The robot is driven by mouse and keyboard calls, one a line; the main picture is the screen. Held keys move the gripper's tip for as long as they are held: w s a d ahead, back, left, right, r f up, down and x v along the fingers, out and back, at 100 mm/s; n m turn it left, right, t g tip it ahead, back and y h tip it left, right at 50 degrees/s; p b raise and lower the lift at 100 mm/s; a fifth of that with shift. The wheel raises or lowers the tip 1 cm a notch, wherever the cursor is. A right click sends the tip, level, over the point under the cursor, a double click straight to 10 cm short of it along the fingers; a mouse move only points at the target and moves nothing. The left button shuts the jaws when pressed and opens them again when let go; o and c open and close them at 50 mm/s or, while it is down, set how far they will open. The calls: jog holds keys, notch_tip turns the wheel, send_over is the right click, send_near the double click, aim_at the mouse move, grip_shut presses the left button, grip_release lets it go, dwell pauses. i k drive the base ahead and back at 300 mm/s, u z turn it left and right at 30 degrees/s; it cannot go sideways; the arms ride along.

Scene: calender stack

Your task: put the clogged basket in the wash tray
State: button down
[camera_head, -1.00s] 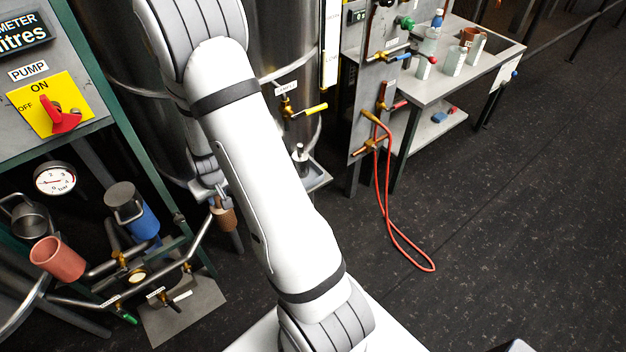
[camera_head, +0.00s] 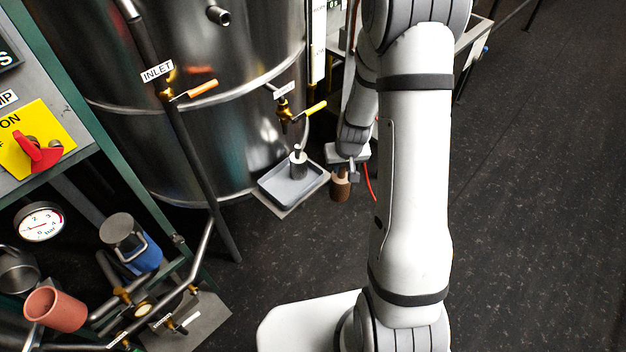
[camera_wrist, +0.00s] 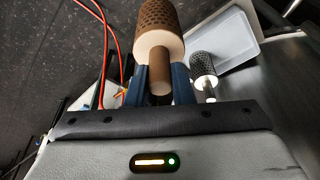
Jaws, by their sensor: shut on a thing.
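My gripper (camera_head: 347,172) is shut on a brown, clogged-looking basket (camera_head: 340,189), which hangs below it. In the wrist view the blue fingers (camera_wrist: 160,88) grip the basket's stem, and its brown perforated body (camera_wrist: 160,22) extends beyond them. The grey wash tray (camera_head: 283,190) is just left of the held basket in the head view, by the steel tank. In the wrist view the tray (camera_wrist: 246,50) is to the right of the basket. The brown basket is outside the tray, apart from it.
A grey basket (camera_head: 298,165) stands in or at the tray; it also shows in the wrist view (camera_wrist: 204,70). Valves (camera_head: 285,110) and a pipe (camera_head: 185,140) are near the tank (camera_head: 200,60). A red hose (camera_head: 370,185) hangs behind my arm. Floor at right is clear.

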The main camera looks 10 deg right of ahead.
aim_at(283, 190)
jog(key=z, duration=0.2)
jog(key=i, duration=0.2)
jog(key=z, duration=1.7)
jog(key=k, duration=1.65)
jog(key=u, duration=1.25)
jog(key=i, duration=1.25)
jog(key=u, duration=0.05)
